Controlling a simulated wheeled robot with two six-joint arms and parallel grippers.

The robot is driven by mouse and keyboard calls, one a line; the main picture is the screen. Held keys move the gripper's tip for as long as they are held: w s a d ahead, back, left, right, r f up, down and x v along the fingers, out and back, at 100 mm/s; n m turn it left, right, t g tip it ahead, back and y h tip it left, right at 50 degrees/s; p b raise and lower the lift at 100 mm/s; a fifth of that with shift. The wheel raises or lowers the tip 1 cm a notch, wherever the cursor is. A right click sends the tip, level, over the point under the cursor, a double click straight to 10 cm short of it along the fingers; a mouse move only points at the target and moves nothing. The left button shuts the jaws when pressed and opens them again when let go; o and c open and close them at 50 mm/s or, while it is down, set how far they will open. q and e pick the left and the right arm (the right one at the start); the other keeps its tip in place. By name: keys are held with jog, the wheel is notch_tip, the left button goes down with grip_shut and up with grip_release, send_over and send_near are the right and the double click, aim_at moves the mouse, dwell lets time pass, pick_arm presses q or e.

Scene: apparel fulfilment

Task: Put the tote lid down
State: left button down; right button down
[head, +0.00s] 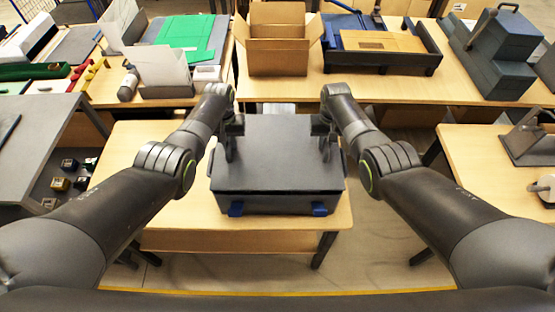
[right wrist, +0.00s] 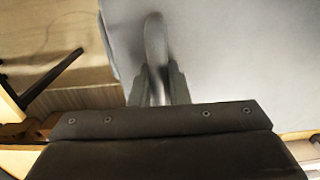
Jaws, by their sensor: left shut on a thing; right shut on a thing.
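The dark grey tote (head: 278,203) stands on a small wooden table, with two blue latches on its near side. The flat grey tote lid (head: 275,155) lies over the top of the tote; I cannot tell whether it is fully seated. My left gripper (head: 231,153) is shut on the lid's left edge. My right gripper (head: 325,153) is shut on the lid's right edge. In the right wrist view the right gripper's fingers (right wrist: 158,92) close on a part at the edge of the pale lid surface (right wrist: 230,55).
The small wooden table (head: 165,205) has free room left of the tote. Behind is a long bench with an open cardboard box (head: 278,55), a green mat (head: 187,35) and a dark tray (head: 405,62). Another table (head: 490,160) stands at the right.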

pick_arm(q)
jog(key=shift+s+f+b, duration=0.1)
jog(key=shift+f+b, duration=0.5)
jog(key=shift+f, duration=0.1)
pick_arm(e)
jog(key=shift+s+f, duration=0.1)
jog(key=shift+f, duration=0.6)
pick_arm(q)
jog(key=shift+f+b, duration=0.65)
pick_arm(e)
jog(key=shift+f, duration=0.65)
pick_arm(q)
jog(key=c, duration=1.4)
grip_release()
jog(key=shift+r, duration=0.2)
pick_arm(e)
jog(key=c, duration=1.4)
grip_release()
jog(key=shift+r, duration=0.2)
pick_arm(q)
jog(key=shift+o, duration=0.2)
pick_arm(e)
jog(key=shift+o, duration=0.2)
